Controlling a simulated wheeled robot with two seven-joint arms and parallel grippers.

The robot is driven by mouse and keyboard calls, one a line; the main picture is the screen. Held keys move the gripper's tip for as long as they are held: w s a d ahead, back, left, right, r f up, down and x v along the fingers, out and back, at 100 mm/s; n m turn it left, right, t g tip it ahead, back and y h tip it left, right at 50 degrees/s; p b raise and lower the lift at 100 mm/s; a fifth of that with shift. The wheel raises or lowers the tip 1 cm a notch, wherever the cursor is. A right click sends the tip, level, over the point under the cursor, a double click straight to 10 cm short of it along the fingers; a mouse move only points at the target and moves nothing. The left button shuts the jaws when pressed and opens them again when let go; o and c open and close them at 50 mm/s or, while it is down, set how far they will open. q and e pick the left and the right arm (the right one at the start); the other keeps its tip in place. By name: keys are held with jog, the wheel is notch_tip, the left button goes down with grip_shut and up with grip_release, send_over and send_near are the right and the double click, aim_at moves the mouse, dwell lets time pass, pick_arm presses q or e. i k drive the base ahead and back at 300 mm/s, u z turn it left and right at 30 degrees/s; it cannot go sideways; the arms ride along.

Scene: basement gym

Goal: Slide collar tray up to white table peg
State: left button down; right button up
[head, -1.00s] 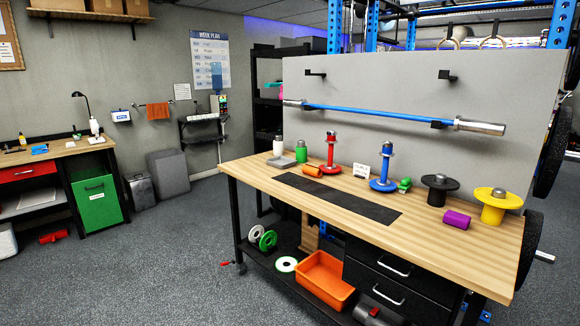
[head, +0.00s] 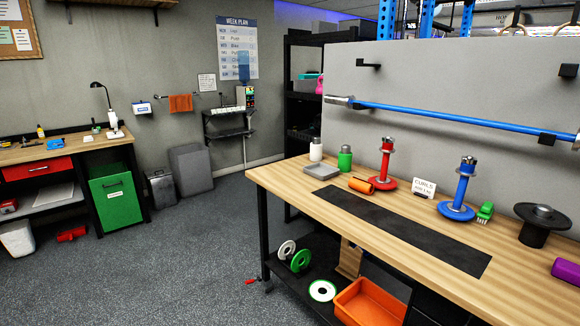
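A small flat grey tray (head: 321,171), which looks like the collar tray, lies near the far left end of the wooden table (head: 290,178). A short white upright cylinder with a grey top (head: 316,150), which looks like the white table peg, stands just behind the tray. From this angle I cannot tell whether the two touch. A similar green cylinder (head: 345,157) stands to its right. Neither of my grippers is in view.
An orange cylinder (head: 361,186), a red stand (head: 384,168) and a blue stand (head: 461,195) are right of the tray. A black mat (head: 400,228) lies along the tabletop. An orange bin (head: 368,303) sits on the lower shelf.

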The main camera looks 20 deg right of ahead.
aim_at(319, 170)
jog(key=z, duration=0.05)
jog(key=i, duration=0.9)
jog(key=z, duration=0.25)
